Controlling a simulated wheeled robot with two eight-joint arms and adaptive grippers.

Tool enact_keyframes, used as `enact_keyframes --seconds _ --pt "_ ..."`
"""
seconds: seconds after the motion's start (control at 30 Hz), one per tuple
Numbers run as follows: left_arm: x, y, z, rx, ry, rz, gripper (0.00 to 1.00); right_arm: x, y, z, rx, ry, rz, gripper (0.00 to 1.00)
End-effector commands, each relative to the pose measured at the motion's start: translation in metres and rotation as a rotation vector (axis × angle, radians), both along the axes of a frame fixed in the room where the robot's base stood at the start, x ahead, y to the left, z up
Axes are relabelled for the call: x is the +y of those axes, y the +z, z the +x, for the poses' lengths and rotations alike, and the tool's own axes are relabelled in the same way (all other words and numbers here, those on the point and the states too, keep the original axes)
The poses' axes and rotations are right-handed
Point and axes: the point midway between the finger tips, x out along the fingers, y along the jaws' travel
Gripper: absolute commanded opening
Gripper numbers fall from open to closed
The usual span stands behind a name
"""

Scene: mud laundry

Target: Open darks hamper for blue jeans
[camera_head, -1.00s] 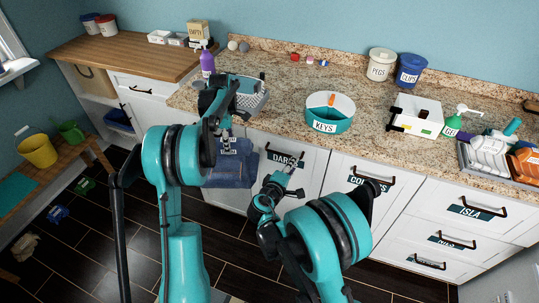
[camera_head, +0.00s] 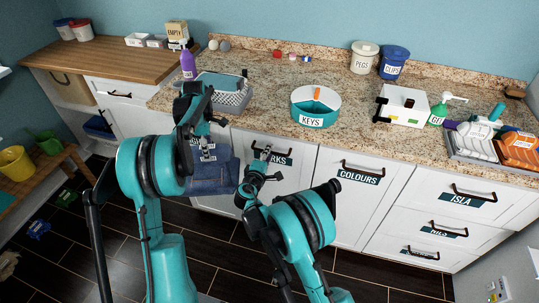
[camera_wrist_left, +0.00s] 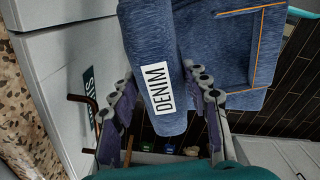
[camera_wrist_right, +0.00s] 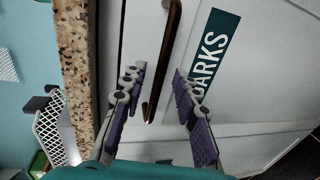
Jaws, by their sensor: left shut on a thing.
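The folded blue jeans (camera_head: 212,180) hang in front of the counter, with a DENIM tag in the left wrist view (camera_wrist_left: 160,85). My left gripper (camera_head: 207,150) is shut on the jeans, its fingers on either side of the tagged fold. The white darks hamper front (camera_wrist_right: 255,75) carries a teal DARKS label (camera_wrist_right: 215,50) and a dark bar handle (camera_wrist_right: 168,45). The hamper appears closed. My right gripper (camera_wrist_right: 157,78) is open at the handle, with the handle's lower end between its fingers. Contact cannot be told.
The colours hamper (camera_head: 362,205) and the ISLA drawer (camera_head: 470,197) are right of the darks hamper. On the granite counter stand a KEYS bowl (camera_head: 316,112) and a grey basket (camera_head: 232,98). The dark floor (camera_head: 400,278) in front is clear.

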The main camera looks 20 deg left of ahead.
Motion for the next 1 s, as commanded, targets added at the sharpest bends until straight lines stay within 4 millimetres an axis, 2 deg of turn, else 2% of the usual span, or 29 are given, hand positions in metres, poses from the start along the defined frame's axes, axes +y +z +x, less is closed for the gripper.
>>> enact_keyframes --seconds 0.17,0.47,0.57,0.6,1.0 --pt "0.0 -0.0037 -0.0001 0.0 0.0 0.0 0.0 -0.0009 -0.0028 0.0128 0.0 -0.001 0.0 0.3" --pt "0.0 -0.0034 -0.0001 0.0 0.0 0.0 0.0 -0.0009 -0.0023 0.0144 0.0 0.0 0.0 0.3" --pt "0.0 -0.0035 -0.0001 0.0 0.0 0.0 0.0 -0.001 -0.0023 0.0143 0.0 0.0 0.0 0.04" --pt "0.0 -0.0035 -0.0001 0.0 0.0 0.0 0.0 -0.0009 -0.0024 0.0143 0.0 0.0 0.0 0.0" --pt "0.0001 -0.0036 -0.0001 0.0 0.0 0.0 0.0 -0.0009 -0.0027 0.0135 0.001 -0.001 0.0 0.0"
